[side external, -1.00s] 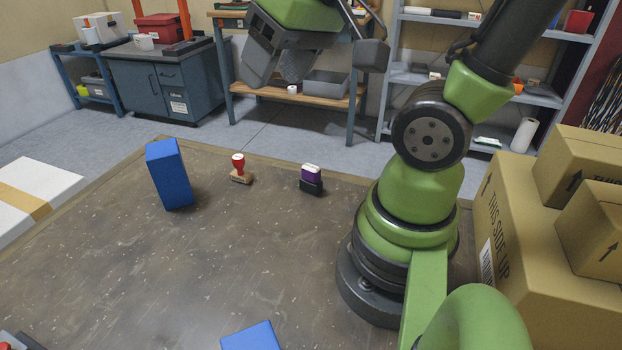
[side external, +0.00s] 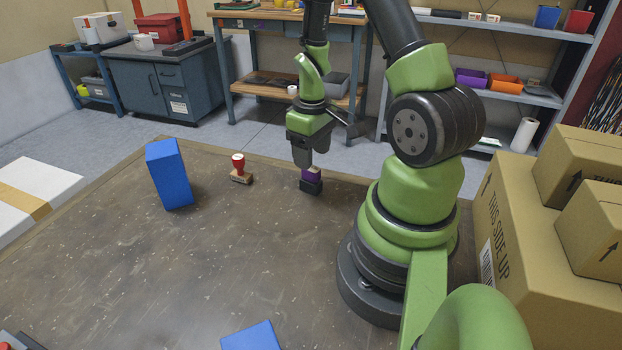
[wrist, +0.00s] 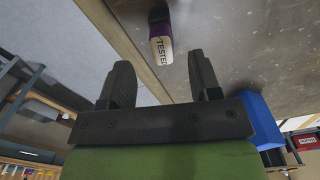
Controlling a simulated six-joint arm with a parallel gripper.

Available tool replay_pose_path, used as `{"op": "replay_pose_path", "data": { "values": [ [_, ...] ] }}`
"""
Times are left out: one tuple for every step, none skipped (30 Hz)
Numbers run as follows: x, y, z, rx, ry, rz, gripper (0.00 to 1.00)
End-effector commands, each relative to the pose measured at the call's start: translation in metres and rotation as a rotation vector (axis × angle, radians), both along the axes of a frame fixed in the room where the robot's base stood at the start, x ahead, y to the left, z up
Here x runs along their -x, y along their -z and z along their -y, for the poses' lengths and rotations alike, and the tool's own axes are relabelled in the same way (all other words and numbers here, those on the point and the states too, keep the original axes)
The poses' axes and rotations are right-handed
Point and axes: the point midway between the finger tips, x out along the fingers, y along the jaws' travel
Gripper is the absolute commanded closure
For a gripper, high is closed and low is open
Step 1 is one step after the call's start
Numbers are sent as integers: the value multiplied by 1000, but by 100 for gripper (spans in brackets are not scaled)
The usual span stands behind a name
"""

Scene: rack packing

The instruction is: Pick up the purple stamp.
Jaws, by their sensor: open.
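The purple stamp (side external: 311,175) stands upright on the dark table, with a black base and a purple upper part. Contact with the stamp cannot be told.
A red-handled stamp (side external: 240,170) with a wooden base stands to the left. A tall blue block (side external: 169,175) stands farther left, and another blue block (side external: 251,337) is at the front edge. Cardboard boxes (side external: 540,240) are stacked at right. The middle of the table is clear.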

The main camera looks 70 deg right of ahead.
Motion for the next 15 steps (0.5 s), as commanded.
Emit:
{"op": "replay_pose_path", "data": {
  "values": [
    [0,6,-1,-3,0,-2,43],
    [0,8,0,-1,0,-2,43],
    [0,10,-1,-1,0,-2,43],
    [0,12,-1,-1,0,-1,43],
    [0,13,0,0,0,0,43],
    [0,16,-1,-1,0,-1,43],
    [0,19,-1,-1,0,-2,43],
    [0,22,-1,-1,0,-2,43],
    [0,28,-2,-3,1,-3,43],
    [0,32,-2,-3,0,-2,43],
    [-1,37,-2,-3,0,-3,43],
    [-1,43,-3,-3,-1,-3,43],
    [-1,47,-3,-3,-1,-2,43],
    [-1,51,-3,-3,0,-3,43],
    [-1,55,-2,-2,0,-3,43]
  ]
}}
